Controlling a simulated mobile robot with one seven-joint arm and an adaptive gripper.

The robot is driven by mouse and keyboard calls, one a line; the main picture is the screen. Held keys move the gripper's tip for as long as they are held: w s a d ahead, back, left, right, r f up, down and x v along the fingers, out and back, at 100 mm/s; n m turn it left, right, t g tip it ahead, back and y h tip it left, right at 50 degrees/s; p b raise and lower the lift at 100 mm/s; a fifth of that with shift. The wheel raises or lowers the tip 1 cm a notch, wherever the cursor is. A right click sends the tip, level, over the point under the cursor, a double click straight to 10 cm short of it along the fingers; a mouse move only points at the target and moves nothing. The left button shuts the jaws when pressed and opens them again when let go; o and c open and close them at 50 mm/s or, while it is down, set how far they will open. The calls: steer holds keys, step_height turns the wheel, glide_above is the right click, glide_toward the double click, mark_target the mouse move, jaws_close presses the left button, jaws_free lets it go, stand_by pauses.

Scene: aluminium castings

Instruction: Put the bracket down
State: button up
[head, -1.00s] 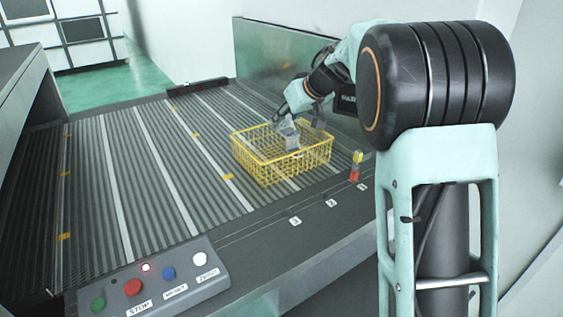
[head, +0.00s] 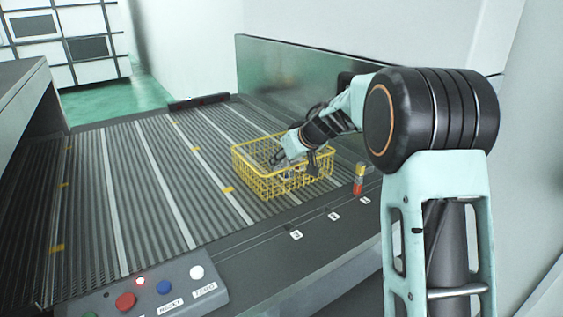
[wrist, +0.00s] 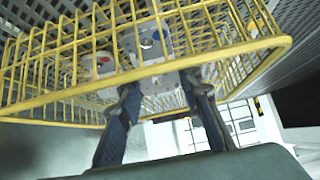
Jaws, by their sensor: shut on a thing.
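The bracket (wrist: 154,48), a light grey metal piece with holes, shows through the yellow wires in the wrist view. My gripper (wrist: 163,90) is shut on it, with a dark finger on each side. In the head view my gripper (head: 297,163) reaches down into the yellow wire basket (head: 268,187), and the bracket is low between the fingers, mostly hidden by them and the wires. The basket's rim (wrist: 150,73) crosses in front of the bracket in the wrist view. I cannot tell whether the bracket touches the basket floor.
The basket stands on a ribbed grey conveyor (head: 120,210) beside a metal side wall (head: 290,85). A small red and yellow post (head: 359,180) stands on the near edge. A button panel (head: 150,290) is at the front left. The conveyor left of the basket is clear.

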steer(key=shift+f+p, duration=0.4)
steer(key=shift+f, duration=0.15)
steer(key=o, duration=1.2)
steer(key=shift+r, duration=0.15)
steer(key=shift+r+b, duration=0.3)
steer(key=shift+b, duration=0.2)
steer(key=p+v, duration=0.1)
steer(key=v, duration=1.1)
steer(key=shift+r, duration=0.2)
